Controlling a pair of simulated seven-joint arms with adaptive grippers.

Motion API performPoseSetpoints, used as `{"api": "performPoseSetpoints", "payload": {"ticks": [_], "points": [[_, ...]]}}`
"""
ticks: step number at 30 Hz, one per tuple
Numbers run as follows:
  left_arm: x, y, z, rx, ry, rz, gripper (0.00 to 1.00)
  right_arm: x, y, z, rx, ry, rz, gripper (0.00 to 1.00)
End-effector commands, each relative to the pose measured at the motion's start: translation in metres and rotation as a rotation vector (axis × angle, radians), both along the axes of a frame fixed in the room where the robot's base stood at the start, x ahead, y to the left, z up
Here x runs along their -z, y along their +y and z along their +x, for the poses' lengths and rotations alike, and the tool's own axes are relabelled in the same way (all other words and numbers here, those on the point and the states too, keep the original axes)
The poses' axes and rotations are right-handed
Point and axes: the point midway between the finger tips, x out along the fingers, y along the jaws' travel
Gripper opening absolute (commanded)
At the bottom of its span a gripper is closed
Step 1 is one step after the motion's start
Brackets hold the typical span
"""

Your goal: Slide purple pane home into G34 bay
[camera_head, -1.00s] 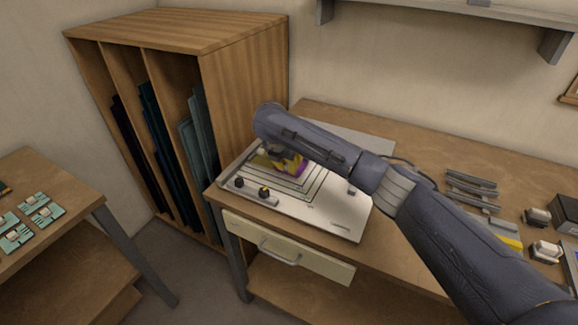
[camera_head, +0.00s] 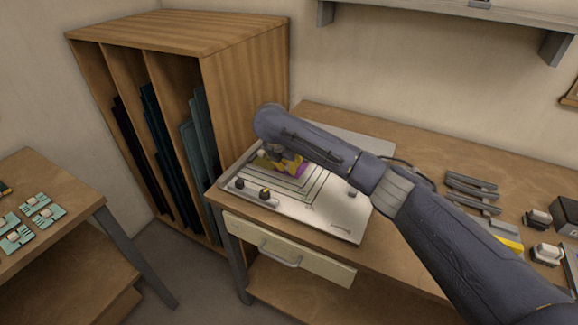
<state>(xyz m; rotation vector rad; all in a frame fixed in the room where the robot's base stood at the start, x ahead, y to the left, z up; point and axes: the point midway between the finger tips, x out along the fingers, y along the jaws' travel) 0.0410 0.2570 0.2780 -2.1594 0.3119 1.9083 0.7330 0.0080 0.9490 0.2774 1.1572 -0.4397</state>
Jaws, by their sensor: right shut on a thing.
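A purple pane (camera_head: 299,171) shows as a small patch on the nested frames of a pale board on the workbench. It lies low and almost flat. My right gripper (camera_head: 285,165), with yellow fingers, comes down over it and is shut on it. The gripper and the forearm hide much of the pane. An olive-yellow patch (camera_head: 262,162) lies beside it on the left. The pale board (camera_head: 335,213) has dark knobs along its front left. No G34 label can be read. My left gripper is out of view.
A wooden rack (camera_head: 243,105) with upright dark and teal panes stands to the left of the bench. Grey bars (camera_head: 472,182) and small blocks (camera_head: 545,250) lie to the right. A side table (camera_head: 65,180) holds several small teal pieces.

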Motion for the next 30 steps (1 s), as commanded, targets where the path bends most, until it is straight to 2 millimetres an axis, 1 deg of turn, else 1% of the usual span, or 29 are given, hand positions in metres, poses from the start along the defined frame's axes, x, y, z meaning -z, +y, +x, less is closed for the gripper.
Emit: {"api": "performPoseSetpoints", "payload": {"ticks": [8, 9, 15, 25, 30], "points": [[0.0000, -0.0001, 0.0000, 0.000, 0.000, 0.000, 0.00, -0.0010, 0.0003, 0.0012, 0.001, -0.002, 0.002, 0.00], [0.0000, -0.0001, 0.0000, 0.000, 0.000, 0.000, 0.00, -0.0010, 0.0004, 0.0012, 0.001, -0.002, 0.002, 0.19], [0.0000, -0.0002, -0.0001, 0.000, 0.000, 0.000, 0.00, -0.0007, 0.0003, 0.0010, 0.000, -0.002, 0.001, 0.41], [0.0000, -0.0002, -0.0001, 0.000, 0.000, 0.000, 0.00, -0.0002, 0.0007, 0.0005, -0.001, 0.000, 0.002, 0.41], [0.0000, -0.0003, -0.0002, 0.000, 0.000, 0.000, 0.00, -0.0061, 0.0010, 0.0007, -0.002, -0.001, 0.002, 0.41]]}}
